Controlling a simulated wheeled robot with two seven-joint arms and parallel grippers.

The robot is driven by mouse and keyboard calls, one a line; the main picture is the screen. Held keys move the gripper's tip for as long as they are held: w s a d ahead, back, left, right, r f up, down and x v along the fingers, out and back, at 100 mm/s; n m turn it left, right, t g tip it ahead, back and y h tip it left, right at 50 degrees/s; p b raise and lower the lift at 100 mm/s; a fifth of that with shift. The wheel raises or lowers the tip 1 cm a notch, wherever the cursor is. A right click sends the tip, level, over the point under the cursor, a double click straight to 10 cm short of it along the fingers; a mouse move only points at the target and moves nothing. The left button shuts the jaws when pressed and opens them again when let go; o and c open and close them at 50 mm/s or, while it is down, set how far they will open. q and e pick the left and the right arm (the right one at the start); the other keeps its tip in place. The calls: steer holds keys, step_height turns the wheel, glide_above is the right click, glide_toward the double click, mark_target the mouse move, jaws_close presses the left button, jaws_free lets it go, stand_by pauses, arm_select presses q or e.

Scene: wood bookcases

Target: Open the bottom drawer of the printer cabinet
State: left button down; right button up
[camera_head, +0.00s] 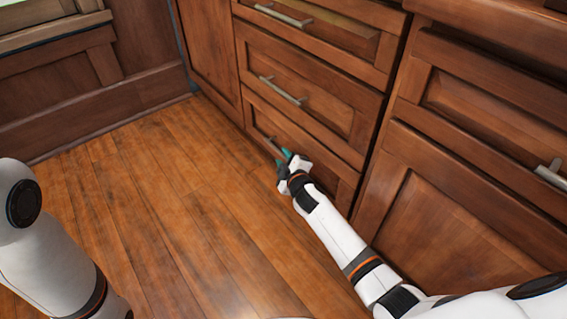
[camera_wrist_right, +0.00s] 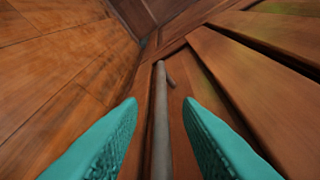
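The wooden cabinet has a stack of drawers with bar handles. Its bottom drawer (camera_head: 260,113) is the lowest in the head view and looks shut. Its metal handle (camera_head: 268,141) is partly hidden by my right gripper (camera_head: 284,157), which is at the drawer front. In the right wrist view the handle (camera_wrist_right: 161,115) runs between the two teal fingers of the right gripper (camera_wrist_right: 160,125). The fingers are apart, with gaps showing on both sides of the handle. My left arm is at the lower left of the head view; its gripper is outside the picture.
The middle drawer (camera_head: 335,112) and its handle (camera_head: 283,90) are above, with another drawer (camera_head: 350,35) higher up. A neighbouring cabinet door (camera_head: 440,225) is at the right. Open wood floor (camera_head: 150,200) lies in front. More dark wood furniture (camera_head: 70,85) stands at the left.

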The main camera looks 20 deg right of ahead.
steer(key=shift+w, duration=0.35)
jaws_close()
